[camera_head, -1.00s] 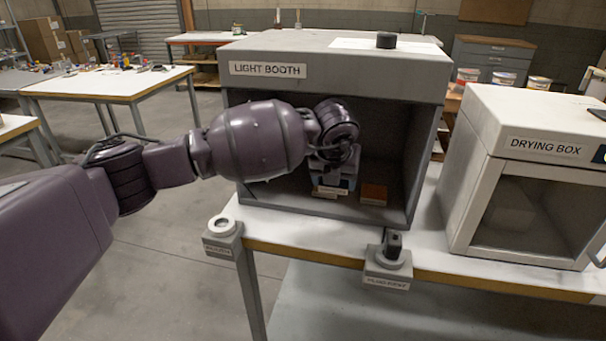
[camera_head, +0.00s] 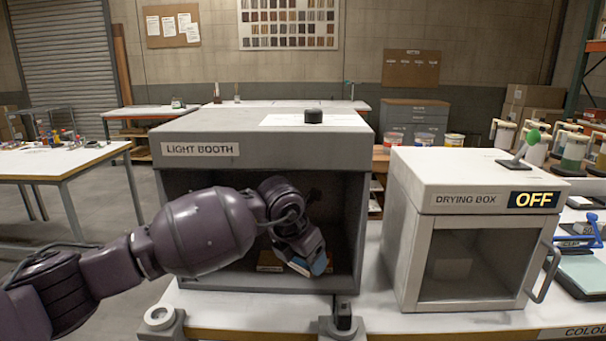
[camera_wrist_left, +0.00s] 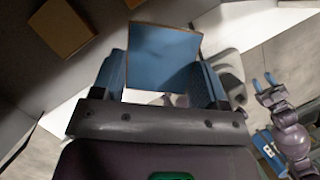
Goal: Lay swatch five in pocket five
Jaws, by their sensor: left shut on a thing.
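A blue square swatch (camera_wrist_left: 165,58) with a thin tan edge stands between the blue fingers of my left gripper (camera_wrist_left: 165,85) in the left wrist view. The left gripper is shut on it. In the head view this gripper (camera_head: 312,262) is low inside the light booth (camera_head: 255,135), right of its middle, and the blue swatch shows at its tip. I cannot read a number on the swatch. No pocket marked five can be made out. My right gripper (camera_wrist_left: 263,82) shows small at the right of the left wrist view, its blue fingers apart and empty.
A brown-orange tile (camera_wrist_left: 62,27) lies on the grey surface in the left wrist view. A small labelled orange piece (camera_head: 270,267) is on the booth floor. The booth's side walls and roof enclose my gripper. The drying box (camera_head: 470,225) stands to the right.

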